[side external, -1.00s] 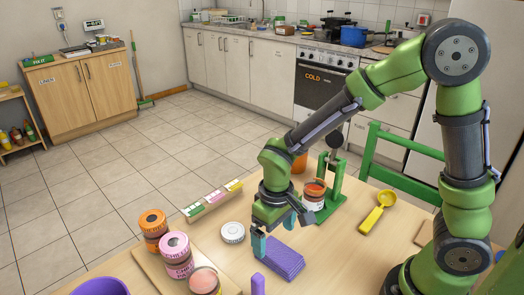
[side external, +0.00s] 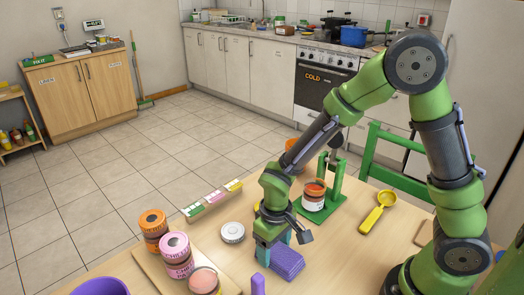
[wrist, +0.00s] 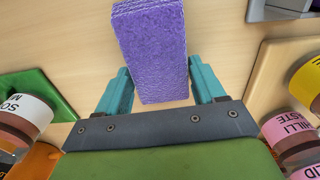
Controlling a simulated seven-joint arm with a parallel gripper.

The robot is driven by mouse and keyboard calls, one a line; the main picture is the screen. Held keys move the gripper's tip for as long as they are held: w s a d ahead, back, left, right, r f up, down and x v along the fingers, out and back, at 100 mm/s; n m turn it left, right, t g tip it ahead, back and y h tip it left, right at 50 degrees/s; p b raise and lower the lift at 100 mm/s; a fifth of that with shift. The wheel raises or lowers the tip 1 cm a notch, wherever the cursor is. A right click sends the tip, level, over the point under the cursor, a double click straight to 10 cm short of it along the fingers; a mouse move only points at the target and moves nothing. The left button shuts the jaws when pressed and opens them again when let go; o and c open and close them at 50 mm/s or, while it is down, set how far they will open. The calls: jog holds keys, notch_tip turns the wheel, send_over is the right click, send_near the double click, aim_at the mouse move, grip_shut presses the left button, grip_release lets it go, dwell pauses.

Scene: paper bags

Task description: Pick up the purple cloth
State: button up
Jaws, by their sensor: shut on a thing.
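The purple cloth (side external: 288,263) is a folded, quilted-looking pad lying on the wooden table in the side view. My gripper (side external: 272,254) is down at its left end, with one teal finger on each side. In the wrist view the cloth (wrist: 150,45) runs from the top edge down between the teal fingers of my gripper (wrist: 160,85), which is shut on its near end. The cloth still looks level with the table. The fingertips' contact is partly hidden.
A green stand with a jar (side external: 313,196) is behind my gripper. Lidded jars (side external: 178,254) stand on a board at left. A white lid (side external: 232,232) lies between. A purple upright object (side external: 258,284) is just in front. A yellow scoop (side external: 378,212) lies to the right.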

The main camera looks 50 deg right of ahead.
aim_at(274, 248)
jog(key=shift+c, duration=1.1)
jog(key=shift+r, duration=0.1)
notch_tip(274, 248, up, 10)
